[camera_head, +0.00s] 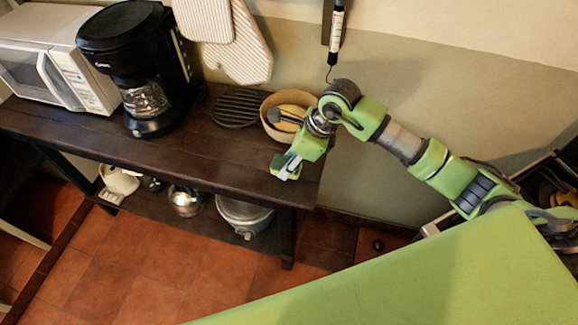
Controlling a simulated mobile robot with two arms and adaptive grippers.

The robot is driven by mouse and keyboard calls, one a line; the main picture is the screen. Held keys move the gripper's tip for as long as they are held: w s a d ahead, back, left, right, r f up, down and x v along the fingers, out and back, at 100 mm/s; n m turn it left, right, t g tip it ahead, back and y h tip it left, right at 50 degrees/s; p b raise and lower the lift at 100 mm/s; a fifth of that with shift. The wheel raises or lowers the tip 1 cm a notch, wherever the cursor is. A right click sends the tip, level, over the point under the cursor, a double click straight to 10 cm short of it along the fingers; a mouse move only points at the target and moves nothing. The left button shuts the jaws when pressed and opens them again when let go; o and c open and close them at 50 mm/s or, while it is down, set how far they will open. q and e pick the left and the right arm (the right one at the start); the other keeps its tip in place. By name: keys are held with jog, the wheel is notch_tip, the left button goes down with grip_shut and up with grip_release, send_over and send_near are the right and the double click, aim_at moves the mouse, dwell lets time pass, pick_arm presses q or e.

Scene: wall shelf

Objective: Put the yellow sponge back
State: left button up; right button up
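A small yellow and green block (278,171), which looks like the yellow sponge, is at the right front edge of the dark wooden shelf top (190,165). My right gripper (287,172) reaches in from the right and points down at the block. Its grey fingers overlap the block and hide part of it. I cannot tell whether they are closed on it or whether the block rests on the wood. My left gripper is not in view.
A bowl with yellow contents (270,128) stands behind my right gripper. A round black trivet (238,108), a coffee maker (150,100) and a microwave (50,65) stand further left. Pots (245,215) are on the lower shelf. The front middle of the top is clear.

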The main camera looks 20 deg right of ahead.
notch_tip(320, 180, down, 2)
jog(key=shift+f+p, duration=0.15)
jog(key=shift+p, duration=0.6)
jog(key=shift+f, duration=0.3)
jog(key=shift+f, duration=0.1)
jog(key=shift+f, duration=0.15)
jog(key=o, duration=1)
jog(key=shift+r, duration=0.2)
